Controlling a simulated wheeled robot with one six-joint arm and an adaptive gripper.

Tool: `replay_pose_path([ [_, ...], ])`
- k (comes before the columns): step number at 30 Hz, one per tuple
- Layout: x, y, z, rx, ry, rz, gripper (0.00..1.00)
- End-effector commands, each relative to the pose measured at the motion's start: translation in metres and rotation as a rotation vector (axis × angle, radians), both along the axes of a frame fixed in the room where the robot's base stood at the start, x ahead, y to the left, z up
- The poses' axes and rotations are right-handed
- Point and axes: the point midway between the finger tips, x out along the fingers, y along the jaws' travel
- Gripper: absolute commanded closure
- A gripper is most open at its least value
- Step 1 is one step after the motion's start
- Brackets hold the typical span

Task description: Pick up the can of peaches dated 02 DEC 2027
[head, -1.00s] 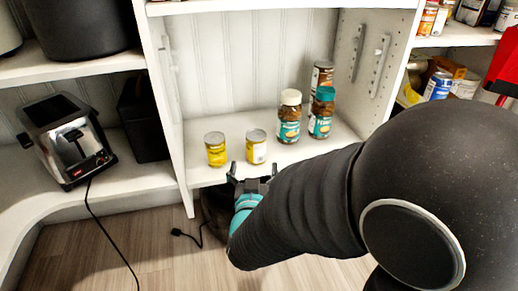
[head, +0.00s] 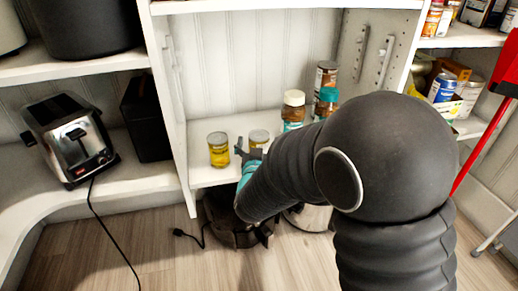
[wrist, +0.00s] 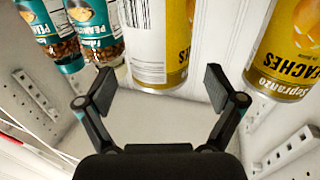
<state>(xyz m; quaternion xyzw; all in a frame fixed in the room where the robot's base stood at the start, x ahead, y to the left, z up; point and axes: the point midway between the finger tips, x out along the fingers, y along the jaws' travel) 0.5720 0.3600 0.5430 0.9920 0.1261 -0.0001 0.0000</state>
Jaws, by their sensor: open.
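Two yellow cans of peaches stand on the middle white shelf. The right can (head: 258,137) is partly hidden behind my gripper (head: 247,153). In the wrist view, this can (wrist: 158,45) shows a white barcode side and a yellow side, just beyond and between my open fingers (wrist: 158,82). The fingers look empty. The left can (head: 219,150) stands apart; in the wrist view it is at the right edge (wrist: 287,55) with its peach picture showing. I cannot read a date on either can.
Jars with teal labels (head: 293,108) stand close by on the same shelf, beside the right can. The shelf's upright side panels bound both sides. A toaster (head: 75,145) sits on the left shelf. A dark round object (head: 232,225) is on the floor below.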

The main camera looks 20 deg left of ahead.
Motion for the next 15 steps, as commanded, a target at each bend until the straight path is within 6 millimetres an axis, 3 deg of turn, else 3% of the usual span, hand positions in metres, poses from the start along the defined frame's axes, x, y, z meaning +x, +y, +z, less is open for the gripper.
replay_pose_path([
  [6, 0.023, 0.006, 0.0, -0.001, 0.0, 0.0, 0.07],
  [14, 0.025, 0.006, 0.0, 0.0, 0.0, 0.001, 0.07],
  [15, 0.025, 0.006, 0.0, 0.0, 0.0, 0.001, 0.15],
])
